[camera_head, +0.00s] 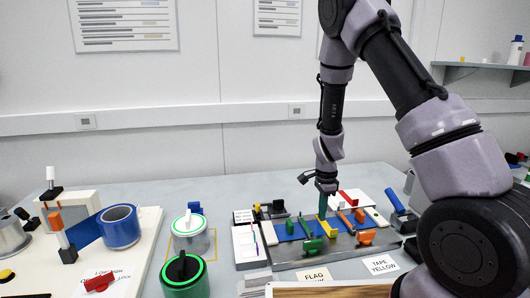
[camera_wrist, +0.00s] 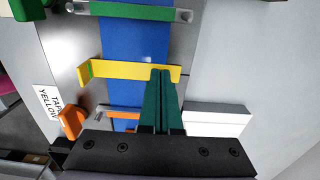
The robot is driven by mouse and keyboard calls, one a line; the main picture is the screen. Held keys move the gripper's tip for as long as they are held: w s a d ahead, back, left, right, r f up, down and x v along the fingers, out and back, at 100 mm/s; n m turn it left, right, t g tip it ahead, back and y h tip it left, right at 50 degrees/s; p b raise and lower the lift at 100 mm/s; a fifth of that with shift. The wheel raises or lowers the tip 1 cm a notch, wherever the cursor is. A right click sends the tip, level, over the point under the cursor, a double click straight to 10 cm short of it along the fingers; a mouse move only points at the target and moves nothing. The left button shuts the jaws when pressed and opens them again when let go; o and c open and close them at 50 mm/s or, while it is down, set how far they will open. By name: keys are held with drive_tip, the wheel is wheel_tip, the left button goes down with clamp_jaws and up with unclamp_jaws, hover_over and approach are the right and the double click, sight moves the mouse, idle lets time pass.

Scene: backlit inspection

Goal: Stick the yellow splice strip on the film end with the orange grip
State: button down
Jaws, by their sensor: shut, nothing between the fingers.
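The yellow splice strip (camera_head: 325,227) lies across the blue film (camera_head: 293,230) on the grey plate; in the wrist view the strip (camera_wrist: 125,71) spans the film (camera_wrist: 135,42) crosswise, with a raised tab at its left end. My gripper (camera_head: 322,203) is shut and empty above the strip. In the wrist view its dark green fingertips (camera_wrist: 160,74) overlap the strip's right part; I cannot tell whether they touch it. An orange grip (camera_wrist: 72,122) stands at the film's left side there, with an orange bar partly hidden behind my gripper. An orange grip (camera_head: 366,237) shows at the plate's front right.
A green bar (camera_wrist: 130,12) crosses the film farther up. A white block (camera_wrist: 215,115) lies right of my fingers. A "TAPE YELLOW" card (camera_head: 382,265) lies in front of the plate.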

idle(0.3)
drive_tip(key=shift+r, duration=2)
wheel_tip(320, 180, up, 11)
drive_tip(key=shift+f, duration=0.1)
